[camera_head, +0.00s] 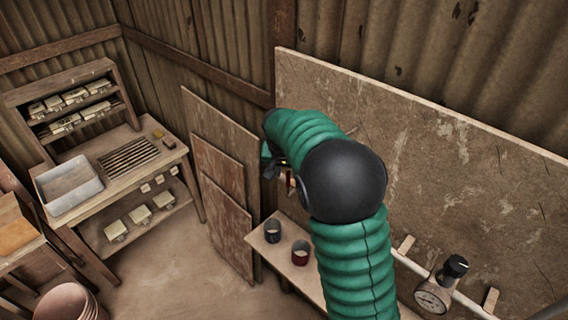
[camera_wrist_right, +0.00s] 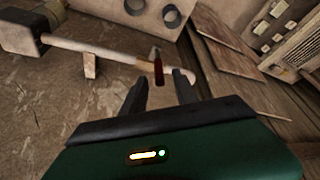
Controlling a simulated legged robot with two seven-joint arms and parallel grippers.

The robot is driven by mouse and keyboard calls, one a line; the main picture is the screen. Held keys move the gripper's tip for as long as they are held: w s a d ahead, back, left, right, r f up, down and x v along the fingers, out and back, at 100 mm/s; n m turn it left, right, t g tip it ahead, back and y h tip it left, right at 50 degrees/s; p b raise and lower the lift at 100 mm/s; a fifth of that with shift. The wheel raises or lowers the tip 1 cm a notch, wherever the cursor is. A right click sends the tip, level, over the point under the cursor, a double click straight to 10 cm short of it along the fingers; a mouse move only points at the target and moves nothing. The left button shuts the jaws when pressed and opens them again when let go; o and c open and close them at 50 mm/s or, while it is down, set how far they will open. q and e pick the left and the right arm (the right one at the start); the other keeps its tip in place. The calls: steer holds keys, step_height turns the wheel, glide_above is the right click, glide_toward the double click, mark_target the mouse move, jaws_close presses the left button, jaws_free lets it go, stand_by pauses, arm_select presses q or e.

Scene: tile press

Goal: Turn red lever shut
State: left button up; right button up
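The red lever (camera_wrist_right: 158,70) shows in the right wrist view as a short dark-red handle with a metal end, at a pale pipe (camera_wrist_right: 100,55). My right gripper (camera_wrist_right: 161,84) is open, with its two dark fingers apart and pointing at the lever. The lever appears between and just beyond the fingertips; I cannot tell whether they touch it. In the head view my green right arm and black joint hide most of this spot. A small reddish piece, probably the lever (camera_head: 290,179), shows beside my right gripper (camera_head: 272,164). My left gripper is not in view.
A gauge with a black knob (camera_head: 433,295) sits on the pipe at the lower right. Boards (camera_head: 222,165) lean on the wall. A workbench with a white tray (camera_head: 68,187) stands at left.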

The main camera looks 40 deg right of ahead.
steer(key=b+v, duration=0.2)
steer(key=v, duration=0.9)
steer(key=shift+w, duration=0.15)
steer(key=s+a+f+n+y+b, duration=0.1)
steer(key=s+a+f+n+b, duration=0.15)
steer(key=a+f+b, duration=0.65)
steer(key=s+a+f+n+y+b, duration=0.1)
steer(key=a+f+n+b, duration=0.15)
steer(key=f, duration=1.15)
steer(key=s+a+f+n+b, duration=0.2)
steer(key=s+a+f, duration=0.3)
steer(key=f, duration=0.3)
steer(key=s+a+f+n+y+b, duration=0.1)
steer(key=s+a+f+n+b, duration=0.2)
steer(key=f, duration=0.5)
steer(key=s+a+b, duration=0.1)
steer(key=s+a, duration=0.1)
steer(key=shift+s+f+y, duration=0.3)
steer(key=shift+f, duration=0.1)
